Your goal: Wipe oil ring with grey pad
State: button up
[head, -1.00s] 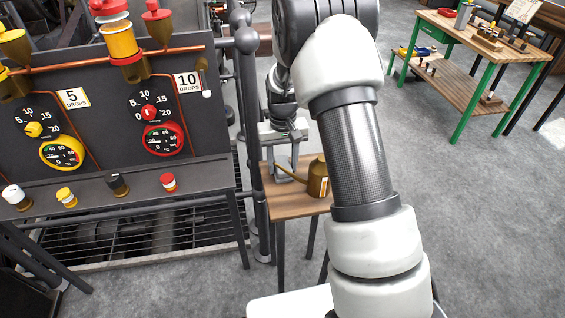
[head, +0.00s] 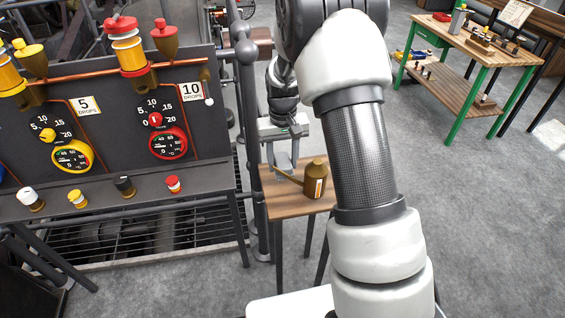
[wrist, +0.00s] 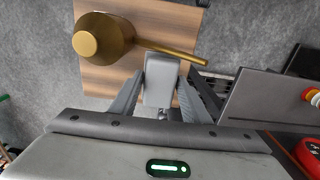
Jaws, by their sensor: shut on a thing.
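In the wrist view my gripper (wrist: 162,74) is shut on a grey pad (wrist: 159,88), a blocky piece held between the two fingers. It is above the near part of a small wooden table (wrist: 108,87). In the head view my gripper (head: 284,162) hangs over the back left of that table (head: 290,206), beside a brass oil can. I cannot tell from these views whether the pad touches the table top. I see no oil ring on the bare wood; any mark beneath the pad or gripper is hidden.
The brass oil can (head: 315,181) stands on the table close to my gripper, its spout (wrist: 170,52) reaching past the fingers. A dark gauge panel (head: 120,130) with a rail post (head: 250,120) is at the left. A green-legged bench (head: 470,70) is far right.

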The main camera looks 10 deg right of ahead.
jog(key=shift+r+p, duration=0.45)
jog(key=shift+r, duration=0.55)
jog(key=shift+r, duration=0.1)
